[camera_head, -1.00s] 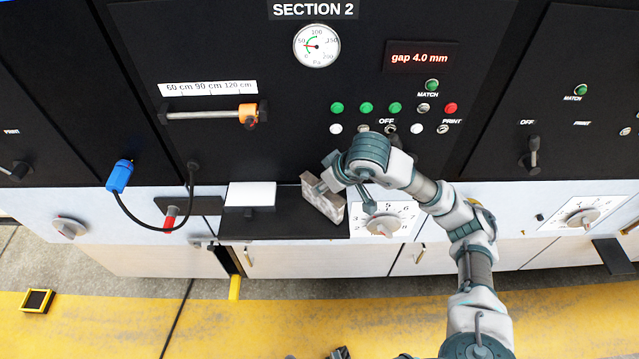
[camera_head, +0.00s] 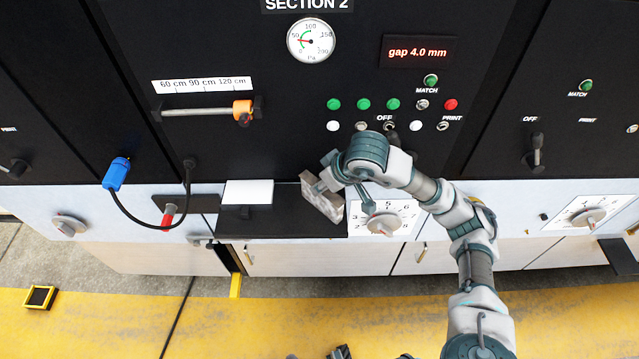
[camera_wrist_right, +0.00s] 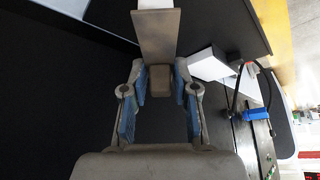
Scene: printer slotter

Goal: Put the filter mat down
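The filter mat (camera_head: 322,198) is a thin, grey-brown mottled block. It stands tilted in the picture on the right end of the black shelf (camera_head: 290,225). My right gripper (camera_head: 349,180) is at its right side, with its fingers spread wide apart. In the right wrist view the mat (camera_wrist_right: 156,38) is edge-on ahead of the palm. Its small block-shaped grip lies between the blue-padded fingertips of the right gripper (camera_wrist_right: 160,82), with narrow gaps seeming to show on both sides.
A white box (camera_head: 249,192) lies on the shelf left of the mat. A numbered dial (camera_head: 383,224) is just right of it, close under my right gripper. A blue plug (camera_head: 117,174) with a black cable hangs at left. Buttons and switches are above.

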